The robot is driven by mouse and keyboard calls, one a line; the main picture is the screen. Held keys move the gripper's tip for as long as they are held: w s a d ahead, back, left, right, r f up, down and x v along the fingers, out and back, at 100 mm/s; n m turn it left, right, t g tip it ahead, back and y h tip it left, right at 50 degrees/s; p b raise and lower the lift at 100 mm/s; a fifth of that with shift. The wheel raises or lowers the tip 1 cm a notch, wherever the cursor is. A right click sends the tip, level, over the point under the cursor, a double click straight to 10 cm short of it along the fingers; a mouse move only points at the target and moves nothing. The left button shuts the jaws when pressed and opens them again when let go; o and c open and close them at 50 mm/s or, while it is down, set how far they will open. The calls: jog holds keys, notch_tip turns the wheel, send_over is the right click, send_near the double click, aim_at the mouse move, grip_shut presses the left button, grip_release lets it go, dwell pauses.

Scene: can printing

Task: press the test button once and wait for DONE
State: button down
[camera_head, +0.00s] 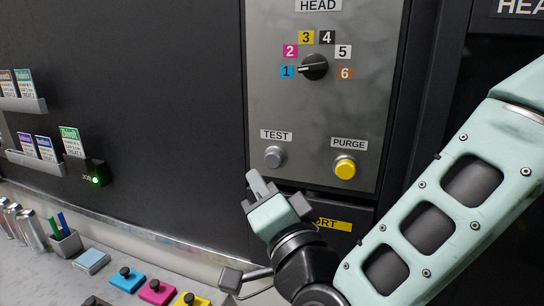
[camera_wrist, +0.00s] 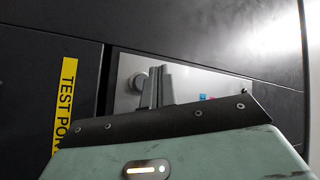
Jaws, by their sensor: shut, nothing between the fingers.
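The TEST button (camera_head: 273,157) is a grey round button on the grey metal panel (camera_head: 345,115), under a TEST label. My gripper (camera_head: 257,178) is shut and empty, just below and left of the button in the head view, with a gap between them in the picture. In the wrist view the shut fingers (camera_wrist: 160,72) stand in front of the panel, and a round grey button (camera_wrist: 139,81) shows just left of them. Whether the fingertips touch it cannot be told. No DONE text is readable in either view.
A yellow PURGE button (camera_head: 345,168) sits right of TEST. A selector knob (camera_head: 314,67) above has its mark toward 1. A green light (camera_head: 95,181) glows at left. Colored blocks with black knobs, including a magenta one (camera_head: 157,291), lie on the counter below.

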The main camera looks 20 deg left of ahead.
aim_at(268, 159)
jog(key=shift+w+d, duration=0.2)
jog(key=shift+w, duration=2.1)
jog(key=shift+w, duration=0.1)
jog(key=shift+w+b, duration=0.3)
jog(key=shift+b, duration=0.1)
jog(key=shift+w+d, duration=0.15)
jog(key=shift+w, duration=0.8)
dwell(1.0)
jog(key=shift+s, duration=0.2)
jog(key=shift+s+b, duration=0.6)
jog(key=shift+s, duration=0.55)
jog(key=shift+s+a+b, duration=0.2)
jog(key=shift+s+b, duration=0.25)
jog(key=shift+s, duration=0.85)
jog(key=shift+s+a+b, duration=0.15)
jog(key=shift+s+b, duration=0.25)
jog(key=shift+s, duration=0.85)
